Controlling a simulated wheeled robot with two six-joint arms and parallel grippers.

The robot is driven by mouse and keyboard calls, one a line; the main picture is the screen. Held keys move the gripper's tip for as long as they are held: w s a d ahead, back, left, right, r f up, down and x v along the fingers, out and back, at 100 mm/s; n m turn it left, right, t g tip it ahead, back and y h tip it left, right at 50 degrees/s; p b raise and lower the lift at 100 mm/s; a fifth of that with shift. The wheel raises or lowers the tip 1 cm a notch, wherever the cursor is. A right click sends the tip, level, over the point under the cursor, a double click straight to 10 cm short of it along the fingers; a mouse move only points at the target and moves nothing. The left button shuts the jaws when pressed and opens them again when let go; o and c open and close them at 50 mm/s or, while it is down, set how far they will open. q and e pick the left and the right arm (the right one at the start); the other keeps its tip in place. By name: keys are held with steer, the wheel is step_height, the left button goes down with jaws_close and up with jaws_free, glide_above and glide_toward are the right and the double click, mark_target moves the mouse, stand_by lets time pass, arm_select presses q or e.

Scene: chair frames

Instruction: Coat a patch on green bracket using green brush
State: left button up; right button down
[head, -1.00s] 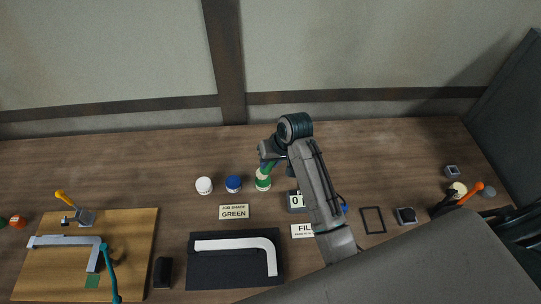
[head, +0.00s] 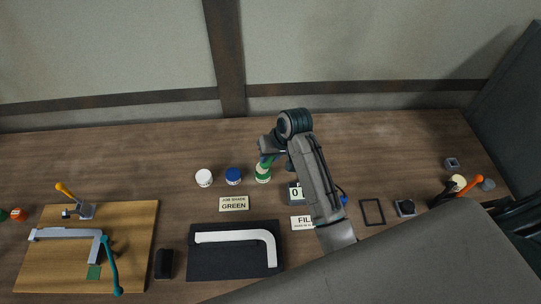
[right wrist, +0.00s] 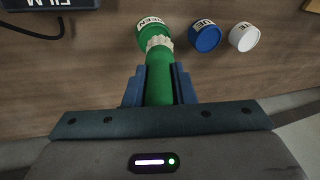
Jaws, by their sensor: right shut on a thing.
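My right gripper (right wrist: 158,85) is shut on the green brush (right wrist: 159,88), which also shows in the head view (head: 266,160). The brush's pale lower end overlaps the green-labelled jar (right wrist: 146,28); I cannot tell whether its tip is inside. That jar (head: 263,174) stands under the gripper in the head view. A pale L-shaped bracket (head: 65,233) lies on the wooden board (head: 130,225) at left, with a green square (head: 93,271) by its lower end. Another whitish bent bracket (head: 235,236) lies on a black mat (head: 215,265). No bracket looks green all over. My left gripper is out of view.
A blue jar (head: 233,176) and a white jar (head: 204,178) stand left of the green one. A "JOB SHADE GREEN" sign (head: 234,204) lies in front. A teal rod (head: 110,265) crosses the board beside the bracket. A film meter (head: 295,193) sits close to my right arm.

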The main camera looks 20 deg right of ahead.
steer(key=shift+f, duration=0.6)
stand_by(1.3)
steer(key=shift+r, duration=3.55)
